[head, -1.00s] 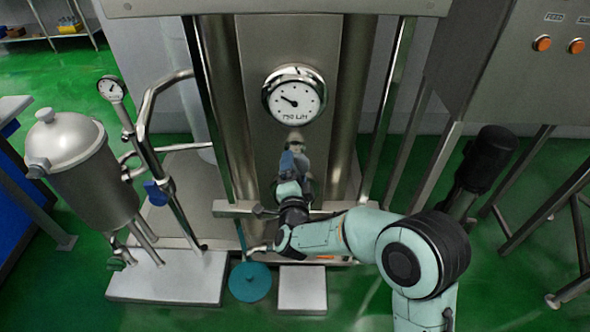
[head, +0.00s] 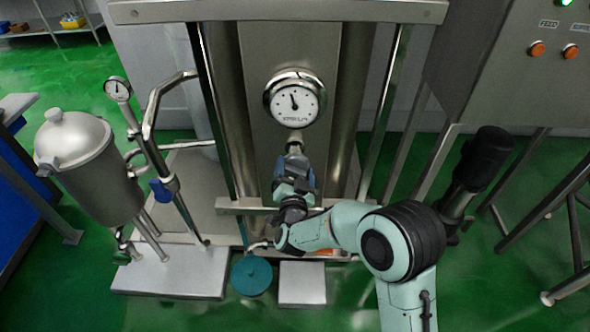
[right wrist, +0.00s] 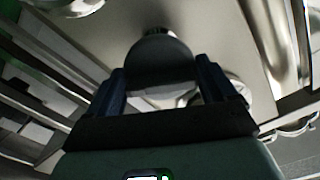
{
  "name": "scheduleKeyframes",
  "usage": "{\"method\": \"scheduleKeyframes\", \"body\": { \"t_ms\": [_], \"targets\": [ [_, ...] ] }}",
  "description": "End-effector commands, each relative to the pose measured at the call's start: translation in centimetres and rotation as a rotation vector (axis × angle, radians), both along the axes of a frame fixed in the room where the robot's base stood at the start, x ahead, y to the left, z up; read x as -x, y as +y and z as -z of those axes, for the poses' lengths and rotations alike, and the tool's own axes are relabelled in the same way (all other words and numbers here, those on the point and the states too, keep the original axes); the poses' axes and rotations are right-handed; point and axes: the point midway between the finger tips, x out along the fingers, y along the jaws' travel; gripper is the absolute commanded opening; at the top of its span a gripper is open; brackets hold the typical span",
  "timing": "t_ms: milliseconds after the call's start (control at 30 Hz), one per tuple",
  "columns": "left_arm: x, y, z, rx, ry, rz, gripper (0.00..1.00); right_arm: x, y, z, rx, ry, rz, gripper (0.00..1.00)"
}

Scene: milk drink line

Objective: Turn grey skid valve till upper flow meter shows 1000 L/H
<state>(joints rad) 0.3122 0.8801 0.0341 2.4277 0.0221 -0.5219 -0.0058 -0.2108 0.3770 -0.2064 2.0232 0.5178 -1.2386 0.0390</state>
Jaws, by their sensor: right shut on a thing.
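The flow meter (head: 294,98) is a round white dial in a shiny rim on the steel column. Its needle points nearly straight up, slightly left; the digits below it are too blurred to read surely. The grey valve (head: 294,148) sits just below the dial, its lower part covered by my right gripper (head: 295,166). In the right wrist view its dark round knob (right wrist: 160,58) sits between the two blue fingers of my right gripper (right wrist: 162,82), which is shut on it. My left gripper is out of view.
A smaller gauge (head: 117,88) stands on a bent pipe beside a steel vessel (head: 80,155) at left. A teal disc (head: 251,276) lies low before the column. A steel cabinet (head: 520,75) with orange buttons stands at right.

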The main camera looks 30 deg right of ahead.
Motion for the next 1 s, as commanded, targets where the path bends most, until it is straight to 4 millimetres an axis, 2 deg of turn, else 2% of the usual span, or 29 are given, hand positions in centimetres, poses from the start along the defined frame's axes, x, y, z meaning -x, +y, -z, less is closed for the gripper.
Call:
{"method": "scheduleKeyframes", "body": {
  "t_ms": [467,500,533,833,1000],
  "targets": [
    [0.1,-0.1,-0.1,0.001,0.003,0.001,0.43,0.0,0.1,0.1,0.01,0.01,-0.001,0.54],
    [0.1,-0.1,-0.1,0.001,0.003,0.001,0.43,0.0,0.1,0.1,0.01,0.01,-0.001,0.95],
    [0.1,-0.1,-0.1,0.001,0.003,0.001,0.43,0.0,0.1,0.1,0.01,0.01,-0.001,0.98],
    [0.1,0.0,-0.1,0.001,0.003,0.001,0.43,0.1,0.1,0.1,0.009,0.008,-0.001,0.98],
    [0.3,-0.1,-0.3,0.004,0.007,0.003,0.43,1.6,1.1,0.0,0.008,0.008,-0.004,0.98]
  ]
}}
